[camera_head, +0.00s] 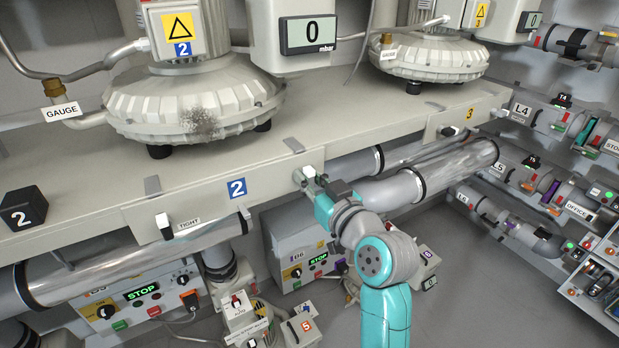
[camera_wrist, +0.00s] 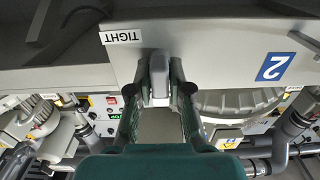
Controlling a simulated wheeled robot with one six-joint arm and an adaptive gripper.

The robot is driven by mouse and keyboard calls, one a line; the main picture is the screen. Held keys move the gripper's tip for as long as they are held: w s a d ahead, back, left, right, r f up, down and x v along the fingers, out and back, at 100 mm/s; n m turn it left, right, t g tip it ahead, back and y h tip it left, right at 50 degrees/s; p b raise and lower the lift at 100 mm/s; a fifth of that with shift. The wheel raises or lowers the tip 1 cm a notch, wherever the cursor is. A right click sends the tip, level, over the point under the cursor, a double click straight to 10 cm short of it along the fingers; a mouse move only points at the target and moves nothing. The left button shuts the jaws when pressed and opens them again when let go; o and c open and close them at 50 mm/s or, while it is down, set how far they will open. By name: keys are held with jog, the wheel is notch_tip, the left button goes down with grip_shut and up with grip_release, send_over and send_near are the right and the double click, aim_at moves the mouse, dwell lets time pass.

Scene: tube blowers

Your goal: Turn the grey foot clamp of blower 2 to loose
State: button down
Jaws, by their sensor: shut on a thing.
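Blower 2 (camera_head: 190,100) stands on the grey bench, with a blue "2" label (camera_head: 237,188) on the bench's front face. My gripper (camera_head: 312,178) is at that face, just right of the blue label. In the wrist view, my gripper (camera_wrist: 158,92) has its two dark green fingers on either side of the grey foot clamp (camera_wrist: 160,72) and is shut on it. A "TIGHT" label (camera_wrist: 121,37) is beside this clamp. In the head view my gripper and arm mostly hide the clamp.
Another clamp with a white handle (camera_head: 165,226) sits further left, beside its own "TIGHT" label (camera_head: 188,224). A black "2" block (camera_head: 22,208) stands at the bench's left end. A large pipe (camera_head: 440,170) runs close right of my arm. Control boxes (camera_head: 135,295) stand below.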

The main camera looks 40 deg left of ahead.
dwell(0.5)
jog(key=c, duration=1.1)
grip_release()
jog(key=v, duration=1.2)
jog(key=shift+f, duration=0.1)
jog(key=shift+f, duration=0.1)
